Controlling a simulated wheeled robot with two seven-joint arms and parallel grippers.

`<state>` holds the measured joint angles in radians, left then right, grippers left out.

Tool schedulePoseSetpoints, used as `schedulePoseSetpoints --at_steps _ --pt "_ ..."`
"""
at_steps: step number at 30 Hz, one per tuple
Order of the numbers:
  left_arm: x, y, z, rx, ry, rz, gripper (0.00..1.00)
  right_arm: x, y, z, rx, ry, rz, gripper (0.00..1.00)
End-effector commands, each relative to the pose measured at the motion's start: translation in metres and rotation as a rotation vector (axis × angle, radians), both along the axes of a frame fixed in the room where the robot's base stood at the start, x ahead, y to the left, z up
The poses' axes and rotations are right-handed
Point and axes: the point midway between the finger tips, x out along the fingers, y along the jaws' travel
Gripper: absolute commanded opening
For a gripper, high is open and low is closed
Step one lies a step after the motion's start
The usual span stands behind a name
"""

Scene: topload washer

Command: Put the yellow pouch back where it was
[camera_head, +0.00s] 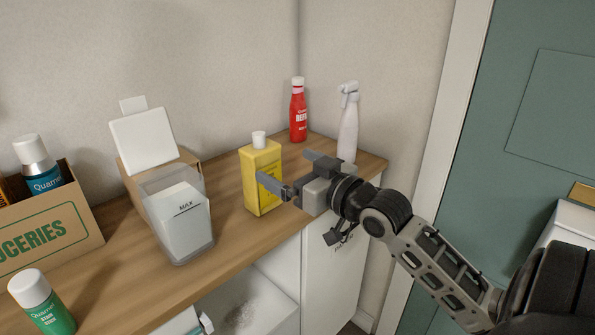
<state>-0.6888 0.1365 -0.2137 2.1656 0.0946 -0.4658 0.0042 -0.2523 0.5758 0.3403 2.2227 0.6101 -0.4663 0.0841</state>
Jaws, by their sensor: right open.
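The yellow pouch (261,185) looks like a boxy yellow container with a white cap. It stands upright on the wooden counter, right of the clear bin. My right gripper (285,166) comes in from the right and is open. One finger overlaps the front of the pouch in the picture, and the other points past its right side toward the back. I cannot tell whether a finger touches it. My left gripper is out of view.
A red bottle (298,112) and white spray bottle (348,127) stand behind my gripper. The counter (226,240) is bare in front of the pouch.

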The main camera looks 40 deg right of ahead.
Motion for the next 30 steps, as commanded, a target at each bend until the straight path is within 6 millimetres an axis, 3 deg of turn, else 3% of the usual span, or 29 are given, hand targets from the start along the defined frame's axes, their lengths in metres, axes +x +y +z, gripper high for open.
schedulePoseSetpoints --at_steps 8,11,14,17,18,22,24,27,30 --pt "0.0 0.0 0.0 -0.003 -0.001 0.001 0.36 -0.014 -0.001 0.001 -0.001 0.0 0.001 0.99" --pt "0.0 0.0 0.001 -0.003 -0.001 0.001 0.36 -0.015 0.004 -0.014 0.004 0.027 0.003 0.99" --pt "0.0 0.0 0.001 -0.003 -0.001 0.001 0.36 -0.023 0.023 -0.059 0.012 0.112 0.013 0.99" --pt "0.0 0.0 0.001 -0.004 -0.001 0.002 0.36 -0.041 0.056 -0.12 0.021 0.232 0.035 0.99" --pt "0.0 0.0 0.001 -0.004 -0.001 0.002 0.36 -0.051 0.073 -0.144 0.023 0.281 0.048 0.99" --pt "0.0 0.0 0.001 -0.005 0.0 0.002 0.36 -0.092 0.131 -0.209 0.033 0.425 0.099 0.99" --pt "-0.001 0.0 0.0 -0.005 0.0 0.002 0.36 -0.115 0.163 -0.233 0.036 0.487 0.13 0.99" --pt "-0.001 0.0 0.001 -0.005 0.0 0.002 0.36 -0.141 0.199 -0.254 0.041 0.548 0.167 0.99" --pt "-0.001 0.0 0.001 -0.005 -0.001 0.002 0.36 -0.154 0.217 -0.262 0.043 0.576 0.187 0.99"
